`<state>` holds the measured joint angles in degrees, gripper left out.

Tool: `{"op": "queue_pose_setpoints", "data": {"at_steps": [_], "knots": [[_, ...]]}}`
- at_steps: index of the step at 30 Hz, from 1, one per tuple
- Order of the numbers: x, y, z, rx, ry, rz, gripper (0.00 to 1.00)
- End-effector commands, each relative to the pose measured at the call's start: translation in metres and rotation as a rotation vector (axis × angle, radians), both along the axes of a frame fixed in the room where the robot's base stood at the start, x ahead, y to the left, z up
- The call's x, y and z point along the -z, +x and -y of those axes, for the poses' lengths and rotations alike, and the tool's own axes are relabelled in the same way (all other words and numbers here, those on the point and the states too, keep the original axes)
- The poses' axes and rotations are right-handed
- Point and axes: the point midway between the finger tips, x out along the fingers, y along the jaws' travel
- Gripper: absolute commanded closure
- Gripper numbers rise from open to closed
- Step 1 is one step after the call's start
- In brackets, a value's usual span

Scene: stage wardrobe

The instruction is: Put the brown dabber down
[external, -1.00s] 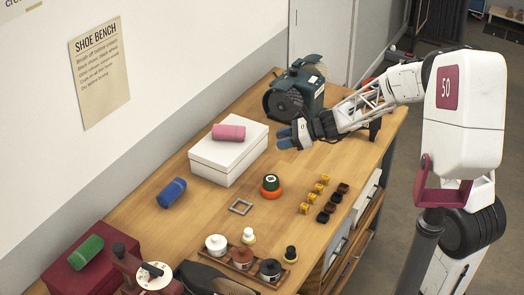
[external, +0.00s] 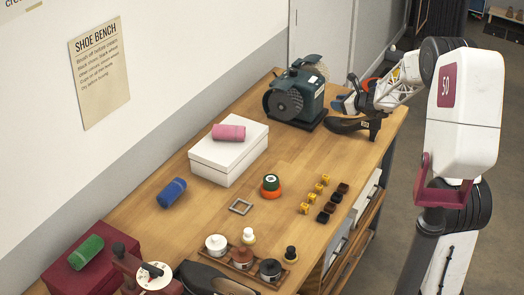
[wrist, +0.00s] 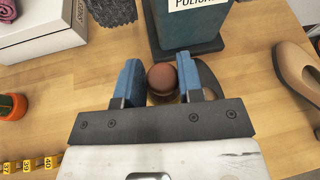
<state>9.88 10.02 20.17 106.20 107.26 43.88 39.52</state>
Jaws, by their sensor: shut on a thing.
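The brown dabber shows in the wrist view as a round brown knob (wrist: 162,77) between the blue fingertips of my gripper (wrist: 162,84). My gripper is shut on it. In the external view my gripper (external: 347,100) is at the far right end of the bench, right of the green polishing machine (external: 298,95) and by the black heeled shoe (external: 350,124). The dabber cannot be made out there. How far its lower end is from the bench top cannot be told.
A tray (external: 232,268) with several tins stands at the near end of the wooden bench (external: 285,165). A cream-topped dabber (external: 249,237) and a black one (external: 291,254) stand there. Small yellow and dark cubes line the right edge. A white box (external: 222,162) carries a pink roll.

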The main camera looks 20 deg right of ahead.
Motion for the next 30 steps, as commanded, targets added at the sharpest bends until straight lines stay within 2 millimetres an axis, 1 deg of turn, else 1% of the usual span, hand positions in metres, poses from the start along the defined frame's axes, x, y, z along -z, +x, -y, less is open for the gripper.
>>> {"op": "queue_pose_setpoints", "data": {"at_steps": [1,6,12,15,18,21,25,30], "knots": [[0.004,0.007,0.02,0.034,0.0,-0.001,0.88],[0.013,0.027,0.08,0.139,0.001,-0.002,0.88],[0.024,0.043,0.143,0.244,0.0,-0.001,0.88],[0.027,0.048,0.168,0.286,0.0,0.0,0.88],[0.031,0.051,0.187,0.317,0.001,0.0,0.88],[0.033,0.052,0.2,0.338,0.0,0.0,0.88],[0.034,0.053,0.207,0.35,-0.001,-0.001,0.88],[0.034,0.053,0.208,0.351,-0.001,0.0,0.88]]}}
